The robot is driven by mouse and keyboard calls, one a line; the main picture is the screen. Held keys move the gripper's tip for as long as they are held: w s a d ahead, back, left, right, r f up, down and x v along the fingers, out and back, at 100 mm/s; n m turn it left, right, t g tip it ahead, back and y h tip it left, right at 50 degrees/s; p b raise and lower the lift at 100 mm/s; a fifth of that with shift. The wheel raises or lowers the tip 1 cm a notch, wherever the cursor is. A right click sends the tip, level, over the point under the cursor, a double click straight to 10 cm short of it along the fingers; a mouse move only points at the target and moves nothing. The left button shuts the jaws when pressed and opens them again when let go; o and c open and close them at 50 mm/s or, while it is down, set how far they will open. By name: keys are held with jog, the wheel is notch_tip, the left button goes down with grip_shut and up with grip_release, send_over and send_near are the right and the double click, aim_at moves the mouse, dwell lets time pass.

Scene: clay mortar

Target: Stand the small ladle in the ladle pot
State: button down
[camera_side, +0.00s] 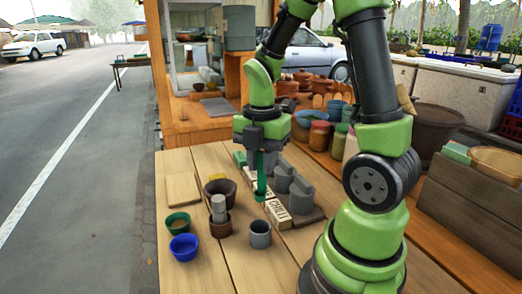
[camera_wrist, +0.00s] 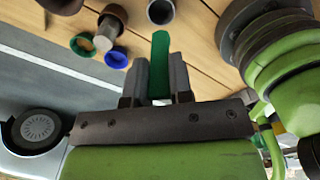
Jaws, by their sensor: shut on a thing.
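My gripper (camera_side: 262,150) points down above the wooden table and is shut on a green, long, narrow thing, the small ladle (camera_side: 261,186). In the wrist view the green ladle (camera_wrist: 160,60) runs between the two grey fingers of my gripper (camera_wrist: 161,72). It hangs about upright, its lower end close to the chili box. A grey open cup (camera_side: 260,234), which looks like the ladle pot, stands on the table below and in front of the ladle. The cup also shows at the top of the wrist view (camera_wrist: 161,11). The ladle is apart from it.
Left of the grey cup stand a brown cup (camera_side: 220,228) with a grey cylinder in it, a green bowl (camera_side: 177,223), a blue bowl (camera_side: 184,247) and a dark brown bowl (camera_side: 221,188). The chili box (camera_side: 278,214) and grey containers (camera_side: 300,196) are close on the right.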

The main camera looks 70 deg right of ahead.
aim_at(262, 191)
jog(key=shift+f, duration=4.95)
jog(key=c, duration=0.9)
grip_release()
jog(key=shift+c, duration=0.2)
notch_tip(262, 191, up, 10)
jog(key=shift+f, duration=0.1)
